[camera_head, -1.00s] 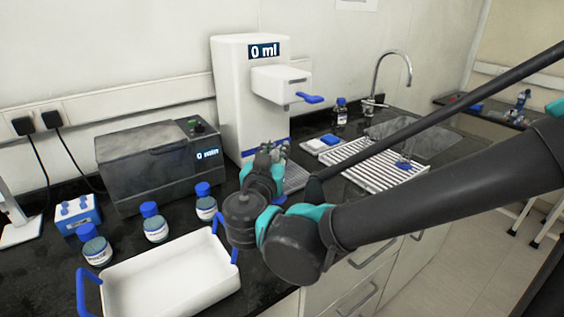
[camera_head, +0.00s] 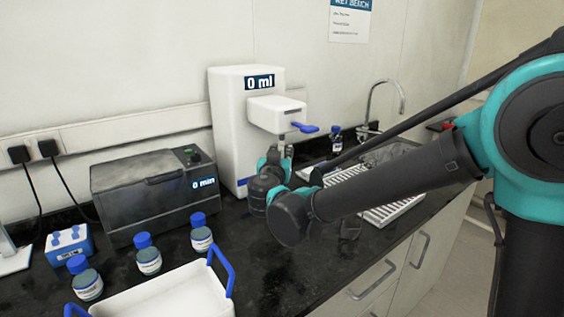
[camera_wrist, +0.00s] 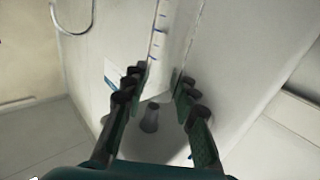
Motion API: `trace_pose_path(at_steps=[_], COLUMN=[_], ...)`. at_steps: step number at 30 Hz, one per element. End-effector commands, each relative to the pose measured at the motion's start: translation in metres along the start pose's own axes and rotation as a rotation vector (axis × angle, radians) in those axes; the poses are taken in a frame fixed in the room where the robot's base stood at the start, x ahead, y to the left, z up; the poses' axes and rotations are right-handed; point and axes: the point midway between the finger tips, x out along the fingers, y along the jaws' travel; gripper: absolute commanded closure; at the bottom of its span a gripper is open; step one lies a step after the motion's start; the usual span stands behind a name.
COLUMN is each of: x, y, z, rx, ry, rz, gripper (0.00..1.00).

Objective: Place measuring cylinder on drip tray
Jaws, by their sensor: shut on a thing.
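My gripper (camera_wrist: 161,80) is shut on the clear measuring cylinder (camera_wrist: 157,42), whose blue graduation marks show between and beyond the fingertips in the wrist view. In the head view my gripper (camera_head: 283,153) is in front of the white dispenser (camera_head: 228,120), below its overhanging head with the blue lever. The cylinder cannot be made out there. The drip tray at the dispenser's foot is hidden behind my arm, so I cannot tell whether the cylinder touches it. A dark nozzle (camera_wrist: 150,118) shows between the fingers in the wrist view, which appears upside down.
A grey bath reading 0 min (camera_head: 150,195) stands left of the dispenser. Several blue-capped bottles, one of them here (camera_head: 149,258), and a white tray with blue handles (camera_head: 165,295) are in front. A ribbed draining rack (camera_head: 395,213) and sink lie to the right, partly behind my arm.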

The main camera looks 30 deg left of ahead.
Motion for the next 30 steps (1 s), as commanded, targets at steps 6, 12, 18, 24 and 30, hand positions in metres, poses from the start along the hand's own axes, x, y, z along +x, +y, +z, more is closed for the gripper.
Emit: trace_pose_path(at_steps=[6, 12, 18, 24, 30], x=[0.007, 0.006, 0.006, 0.006, 0.006], y=[0.000, 0.000, 0.000, 0.000, 0.000], z=[0.026, 0.035, 0.036, 0.038, 0.038], rx=[0.000, 0.000, 0.000, 0.000, 0.000], ry=[0.000, 0.000, 0.000, 0.000, 0.000], rz=[0.001, 0.001, 0.001, 0.001, 0.001], gripper=[1.00, 1.00, 1.00, 0.56, 0.51])
